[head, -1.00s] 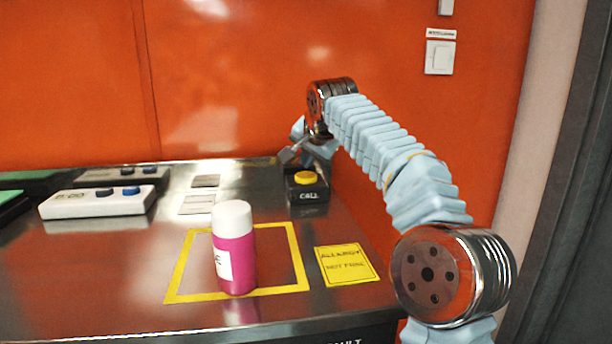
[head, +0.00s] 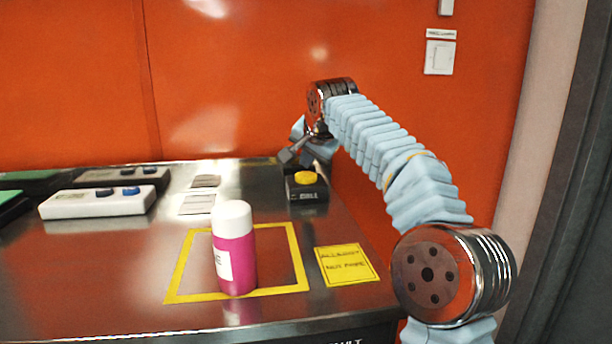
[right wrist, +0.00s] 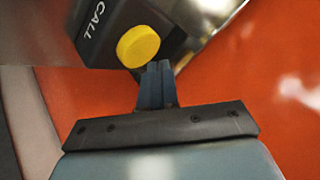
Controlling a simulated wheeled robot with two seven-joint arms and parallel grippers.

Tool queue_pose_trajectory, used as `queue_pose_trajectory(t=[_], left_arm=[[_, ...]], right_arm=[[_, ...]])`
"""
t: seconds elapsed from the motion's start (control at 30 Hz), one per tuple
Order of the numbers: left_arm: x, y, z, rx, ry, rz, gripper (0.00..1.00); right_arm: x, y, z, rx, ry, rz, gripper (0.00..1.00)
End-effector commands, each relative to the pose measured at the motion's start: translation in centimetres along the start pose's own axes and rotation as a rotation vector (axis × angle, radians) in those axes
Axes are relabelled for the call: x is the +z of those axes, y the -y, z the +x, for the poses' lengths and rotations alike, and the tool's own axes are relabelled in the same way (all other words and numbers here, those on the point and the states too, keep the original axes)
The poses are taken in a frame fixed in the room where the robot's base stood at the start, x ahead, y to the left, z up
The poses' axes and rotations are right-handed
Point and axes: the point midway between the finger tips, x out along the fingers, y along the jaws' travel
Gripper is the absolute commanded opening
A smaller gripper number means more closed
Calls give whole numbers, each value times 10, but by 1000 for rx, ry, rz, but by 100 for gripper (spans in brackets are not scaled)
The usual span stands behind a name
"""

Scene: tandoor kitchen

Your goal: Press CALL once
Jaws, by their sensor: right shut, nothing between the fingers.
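The CALL button is a yellow round cap (head: 305,178) on a black box (head: 308,193) at the back right of the counter. In the right wrist view the yellow cap (right wrist: 138,46) and the black box (right wrist: 100,28) lettered CALL show at the top. My right gripper (head: 287,156) is shut and empty, just behind and left of the button in the head view. In the right wrist view its closed fingertips (right wrist: 158,68) appear close beside the cap's lower edge; whether they touch it I cannot tell. My left gripper is not in view.
A pink bottle with a white cap (head: 234,250) stands inside a yellow outlined square (head: 300,262). A yellow allergy card (head: 346,264) lies right of it. An orange wall (head: 230,80) rises behind.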

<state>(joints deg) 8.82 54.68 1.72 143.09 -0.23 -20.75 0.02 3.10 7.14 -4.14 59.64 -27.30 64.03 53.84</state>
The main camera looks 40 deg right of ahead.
Motion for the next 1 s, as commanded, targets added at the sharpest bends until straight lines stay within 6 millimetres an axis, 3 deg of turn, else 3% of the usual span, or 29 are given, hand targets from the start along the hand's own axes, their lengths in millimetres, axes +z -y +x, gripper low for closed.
queue_pose_trajectory(t=[1.0], left_arm=[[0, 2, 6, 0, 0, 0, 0]], right_arm=[[5, -5, 6, 0, 0, 0, 0]])
